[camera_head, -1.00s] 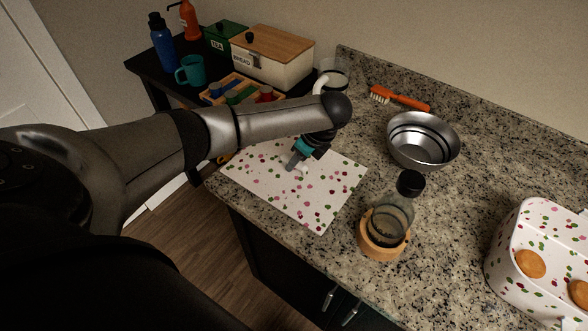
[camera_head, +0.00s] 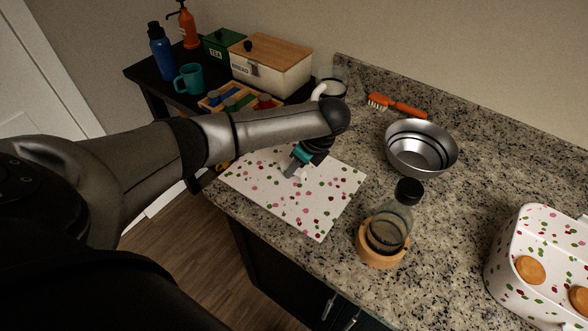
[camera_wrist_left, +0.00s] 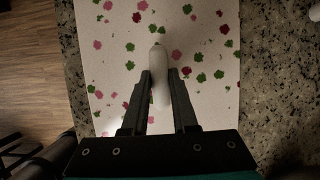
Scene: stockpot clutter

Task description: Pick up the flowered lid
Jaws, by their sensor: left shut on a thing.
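The flowered lid (camera_head: 318,206) is a flat white rectangle with pink, red and green flowers. It lies on the granite counter near its front left edge in the head view. Its white handle (camera_wrist_left: 159,62) stands up from the lid in the left wrist view. My left gripper (camera_head: 287,171) is over the lid, and it also shows in the left wrist view (camera_wrist_left: 160,78), with its two fingers shut on the handle. The lid looks flat on the counter; I cannot tell whether any gap is under it. My right gripper is not in view.
A glass bottle with a black cap (camera_head: 393,222) stands in a wooden ring (camera_head: 381,256) right of the lid. A metal bowl (camera_head: 420,148) and an orange brush (camera_head: 397,106) are behind. A flowered bin (camera_head: 513,265) stands at the right. A dark side table (camera_head: 139,73) holds several things.

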